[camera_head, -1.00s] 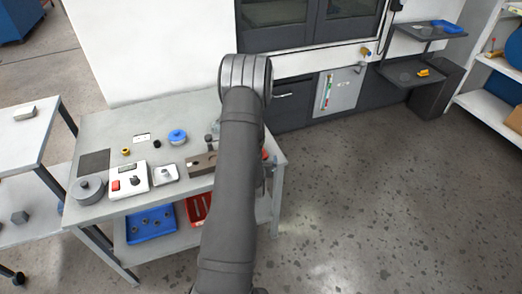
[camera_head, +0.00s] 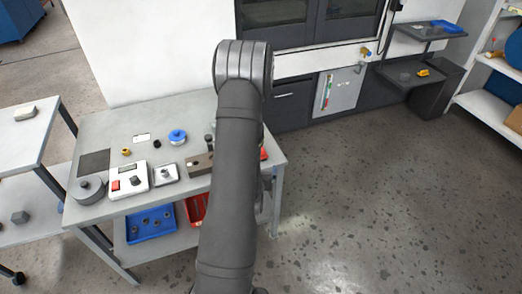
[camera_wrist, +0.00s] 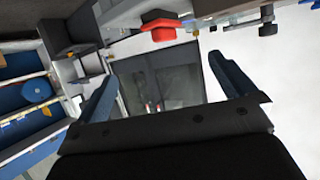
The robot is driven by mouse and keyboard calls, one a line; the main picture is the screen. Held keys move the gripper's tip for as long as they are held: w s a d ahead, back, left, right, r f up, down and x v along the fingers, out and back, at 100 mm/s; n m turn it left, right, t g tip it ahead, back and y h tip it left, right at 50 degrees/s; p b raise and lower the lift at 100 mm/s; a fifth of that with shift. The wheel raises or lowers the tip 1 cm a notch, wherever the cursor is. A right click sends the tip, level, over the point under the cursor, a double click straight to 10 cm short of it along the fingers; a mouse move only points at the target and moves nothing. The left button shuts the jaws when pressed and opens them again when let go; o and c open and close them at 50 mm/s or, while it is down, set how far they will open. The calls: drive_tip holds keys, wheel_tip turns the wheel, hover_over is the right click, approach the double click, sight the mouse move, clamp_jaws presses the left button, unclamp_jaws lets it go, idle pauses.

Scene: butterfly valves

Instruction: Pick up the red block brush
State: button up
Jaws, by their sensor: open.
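A red object (camera_head: 264,154), which looks like the red block brush, lies at the right end of the grey workbench (camera_head: 110,122), partly hidden behind my arm. In the wrist view a red and dark object (camera_wrist: 161,29) shows at the top, by the bench edge; it appears to be the same thing. My gripper (camera_wrist: 163,68) is open with nothing between its two blue-grey fingers. The red object lies beyond the fingers, apart from them. My arm hides the gripper in the head view.
On the bench are a blue round part (camera_head: 178,136), a control box (camera_head: 128,180), a small white tray (camera_head: 165,174) and a brown block (camera_head: 200,164). A blue bin (camera_head: 150,223) and a red bin (camera_head: 195,209) sit on the lower shelf. Open floor lies to the right.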

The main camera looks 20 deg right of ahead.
drive_tip(key=shift+s+a+r, duration=0.2)
drive_tip(key=shift+s, duration=0.2)
